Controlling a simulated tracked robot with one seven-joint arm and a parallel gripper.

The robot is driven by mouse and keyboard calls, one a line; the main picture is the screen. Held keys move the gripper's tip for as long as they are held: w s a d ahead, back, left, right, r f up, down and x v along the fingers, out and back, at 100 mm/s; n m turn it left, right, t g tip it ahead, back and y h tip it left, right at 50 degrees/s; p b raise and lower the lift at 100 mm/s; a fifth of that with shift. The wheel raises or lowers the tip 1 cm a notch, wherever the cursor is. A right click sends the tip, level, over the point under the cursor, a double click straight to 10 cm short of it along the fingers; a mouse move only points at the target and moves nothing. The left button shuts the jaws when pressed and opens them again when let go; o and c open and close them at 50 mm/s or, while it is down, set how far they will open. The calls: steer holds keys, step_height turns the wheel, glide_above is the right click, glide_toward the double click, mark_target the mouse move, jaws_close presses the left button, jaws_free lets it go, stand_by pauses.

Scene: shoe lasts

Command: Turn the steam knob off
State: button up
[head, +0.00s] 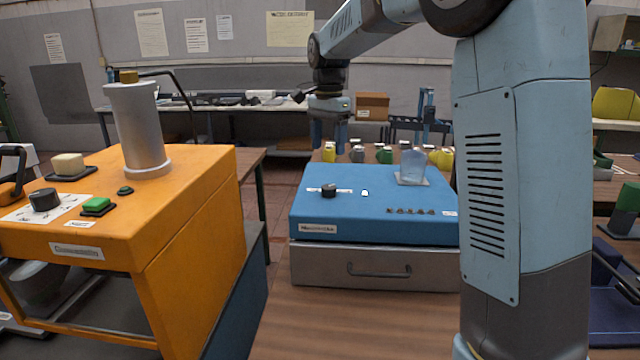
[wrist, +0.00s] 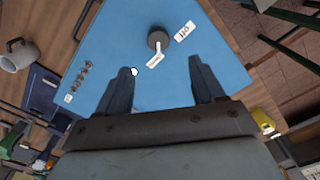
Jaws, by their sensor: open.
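A round black knob (head: 329,190) stands on top of the blue machine (head: 385,226), towards its left side. In the wrist view the knob (wrist: 158,40) lies just beyond my fingertips, roughly centred between them. My gripper (head: 328,140) points down above and behind the blue machine in the head view. In the wrist view my gripper (wrist: 160,66) is open, with nothing between the fingers and apart from the knob.
A clear container (head: 412,165) stands on the blue machine's back right. An orange machine (head: 200,215) at left has another black knob (head: 44,200), a green button (head: 97,205) and a grey column (head: 138,130). Small yellow, grey and green items line up behind the blue machine.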

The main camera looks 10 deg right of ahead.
mark_target(328, 187)
step_height(328, 187, down, 11)
steer(key=shift+f, duration=0.2)
stand_by(0.4)
